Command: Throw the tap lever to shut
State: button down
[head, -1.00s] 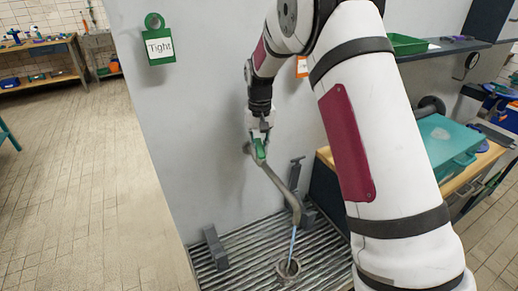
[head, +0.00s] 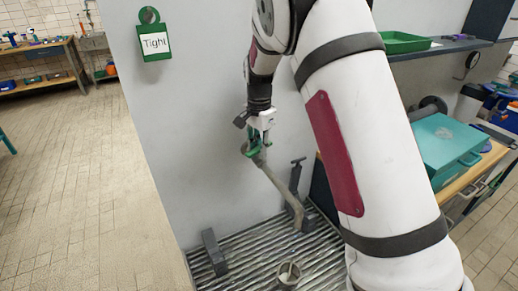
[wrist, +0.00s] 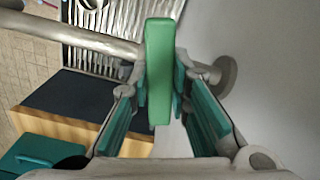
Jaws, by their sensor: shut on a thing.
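The green tap lever (head: 247,148) sits at the top of a grey tap pipe (head: 281,183) that comes out from the grey wall. In the wrist view the lever (wrist: 160,65) stands between the teal-padded fingers of my gripper (wrist: 160,95), which is shut on it. In the head view my gripper (head: 255,138) covers part of the lever. The pipe's spout slopes down to the right over a slatted drain grate (head: 245,262). A small cup (head: 288,273) stands on the grate. No water stream shows at the spout.
A green tag reading "Tight" (head: 155,42) hangs on the wall at upper left. Grey brackets stand on the grate (head: 214,252) and by the spout (head: 297,190). A teal case (head: 445,147) sits on a bench at right. The floor at left is clear.

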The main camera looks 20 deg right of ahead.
jog(key=shift+m, duration=1.7)
jog(key=c, duration=1.5)
grip_release()
notch_tip(320, 180, up, 12)
jog(key=shift+r, duration=0.1)
